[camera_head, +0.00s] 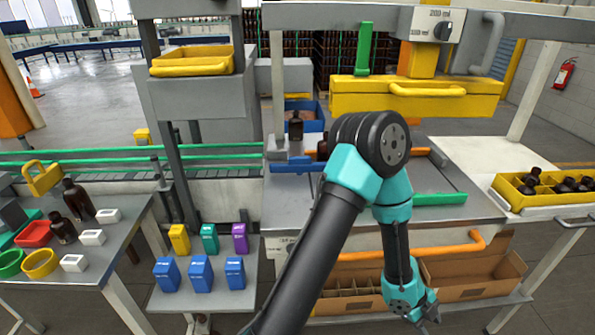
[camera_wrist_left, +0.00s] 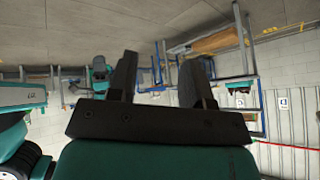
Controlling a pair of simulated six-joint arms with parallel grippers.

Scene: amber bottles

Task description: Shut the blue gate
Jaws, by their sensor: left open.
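A blue bar (camera_head: 290,167), which looks like the blue gate, lies at the left side of the grey work surface. Its right end runs toward my arm; I cannot tell whether it stands open or shut. An amber bottle (camera_head: 296,127) stands just behind it, and another is partly hidden by my arm. My left gripper (camera_head: 430,314) hangs low at the front right, over the cardboard boxes and well apart from the bar. In the left wrist view its fingers (camera_wrist_left: 158,82) are spread with nothing between them. My right gripper is not in view.
A green bar (camera_head: 440,199) and an orange handle (camera_head: 465,246) are on the right side of the station. Cardboard boxes (camera_head: 472,273) sit below. A yellow tray (camera_head: 508,195) of bottles is at right. Above hangs a yellow drawer (camera_head: 365,97). Blue boxes (camera_head: 200,275) stand at left.

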